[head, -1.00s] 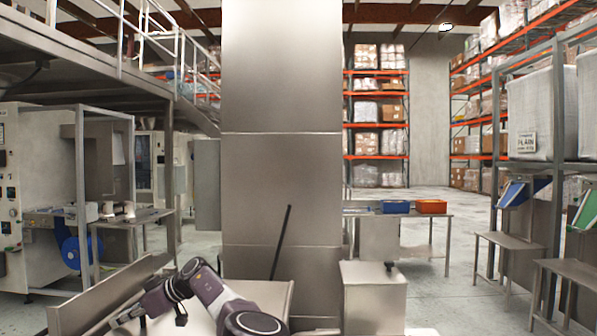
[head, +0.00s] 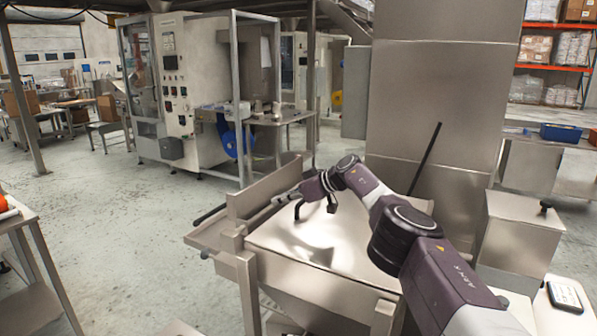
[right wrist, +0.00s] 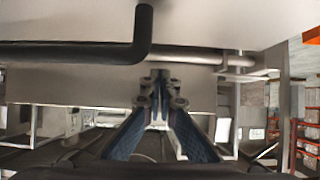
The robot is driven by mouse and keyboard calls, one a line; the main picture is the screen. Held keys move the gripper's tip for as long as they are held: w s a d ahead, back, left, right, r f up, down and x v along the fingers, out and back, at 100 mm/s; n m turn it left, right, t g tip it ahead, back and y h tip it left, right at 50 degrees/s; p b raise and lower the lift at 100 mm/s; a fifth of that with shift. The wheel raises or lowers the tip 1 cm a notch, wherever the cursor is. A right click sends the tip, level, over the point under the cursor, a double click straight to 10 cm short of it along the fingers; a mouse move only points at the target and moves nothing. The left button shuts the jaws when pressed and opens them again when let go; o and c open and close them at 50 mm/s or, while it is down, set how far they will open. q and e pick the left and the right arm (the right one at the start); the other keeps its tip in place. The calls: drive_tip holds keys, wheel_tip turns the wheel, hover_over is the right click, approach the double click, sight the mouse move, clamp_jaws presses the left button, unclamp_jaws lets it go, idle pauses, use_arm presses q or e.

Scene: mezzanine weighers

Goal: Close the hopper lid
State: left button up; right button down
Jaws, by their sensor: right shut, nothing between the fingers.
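The steel hopper (head: 355,287) stands in front of me with a broad, pale sloping top panel (head: 330,250). A long steel plate (head: 264,190) stands up along its far left edge; I cannot tell which panel is the lid. My right gripper (head: 283,199) is over the top near this plate, shut and empty; contact is unclear. In the right wrist view its shut fingers (right wrist: 158,98) point at a steel surface below a bent black bar (right wrist: 80,53). A black bar end (head: 209,214) also shows at the hopper's left. My left gripper is out of view.
A steel column (head: 435,95) rises behind the hopper, with a black rod (head: 425,155) slanting before it. A steel box (head: 518,245) with a black knob stands right. A table (head: 25,216) is at left; open floor (head: 110,225) lies between.

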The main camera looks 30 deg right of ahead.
drive_tip(key=shift+s+r+p, duration=0.15)
drive_tip(key=shift+r+p, duration=0.4)
drive_tip(key=shift+r, duration=0.05)
drive_tip(key=shift+p+v, duration=0.9)
drive_tip(key=shift+p, duration=0.15)
use_arm(q)
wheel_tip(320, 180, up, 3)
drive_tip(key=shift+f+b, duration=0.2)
drive_tip(key=shift+b, duration=0.55)
use_arm(e)
drive_tip(key=s+d+r, duration=0.2)
drive_tip(key=s+r, duration=0.2)
drive_tip(key=r, duration=0.1)
drive_tip(key=shift+s, duration=0.15)
drive_tip(key=shift+d, duration=0.1)
